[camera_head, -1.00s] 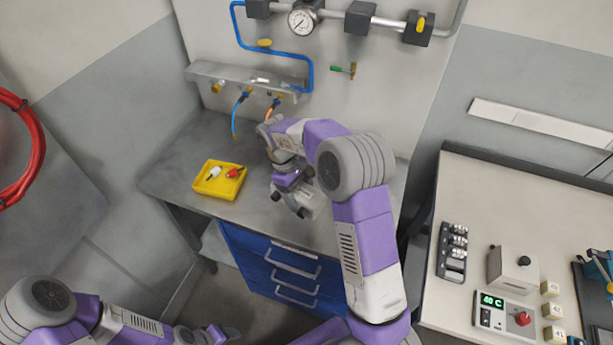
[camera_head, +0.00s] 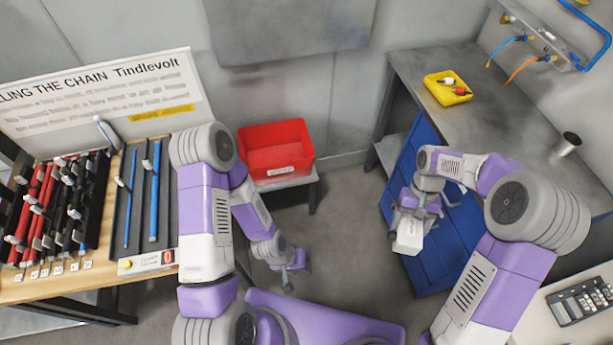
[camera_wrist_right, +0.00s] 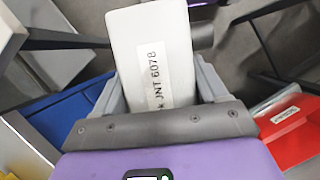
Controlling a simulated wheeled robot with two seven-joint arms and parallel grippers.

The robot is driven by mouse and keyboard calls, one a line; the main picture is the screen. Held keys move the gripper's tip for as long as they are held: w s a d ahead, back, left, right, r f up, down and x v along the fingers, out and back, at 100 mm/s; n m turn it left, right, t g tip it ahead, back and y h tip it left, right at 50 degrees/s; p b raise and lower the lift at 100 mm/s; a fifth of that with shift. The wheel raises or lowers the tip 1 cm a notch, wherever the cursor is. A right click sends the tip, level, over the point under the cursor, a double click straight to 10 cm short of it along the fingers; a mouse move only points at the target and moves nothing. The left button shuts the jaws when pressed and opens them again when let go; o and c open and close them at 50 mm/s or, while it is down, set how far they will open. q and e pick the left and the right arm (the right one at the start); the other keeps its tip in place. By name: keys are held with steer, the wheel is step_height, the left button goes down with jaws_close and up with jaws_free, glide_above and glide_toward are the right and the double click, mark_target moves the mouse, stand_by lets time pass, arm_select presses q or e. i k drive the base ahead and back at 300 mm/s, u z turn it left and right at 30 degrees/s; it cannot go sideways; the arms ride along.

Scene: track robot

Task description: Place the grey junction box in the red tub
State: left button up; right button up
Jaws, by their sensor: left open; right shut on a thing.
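The grey junction box (camera_head: 408,238) is a pale block held in my right gripper (camera_head: 416,212), in the air in front of the blue drawers. In the right wrist view the box (camera_wrist_right: 150,50) sits between the jaws of my right gripper (camera_wrist_right: 155,95), with a label ending "JNT 6078". The red tub (camera_head: 268,162) stands on a small grey stand by the back wall, to the left of the box. It also shows at the right edge of the right wrist view (camera_wrist_right: 295,140). My left gripper (camera_head: 290,276) is open and empty, below the tub in the picture.
A grey workbench (camera_head: 470,128) at right holds a yellow tray (camera_head: 438,92) with small parts and a metal cup (camera_head: 567,143). Blue drawers (camera_head: 436,265) are under it. A rack of cables and rods (camera_head: 60,215) is on a wooden table at left. Open floor lies between.

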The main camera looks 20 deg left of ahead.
mark_target(276, 153)
steer(key=u, duration=0.3)
steer(key=k, duration=0.7)
steer(key=z, duration=0.45)
steer(key=i, duration=1.45)
steer(key=u, duration=0.8)
steer(key=i, duration=0.95)
steer(key=u, duration=0.9)
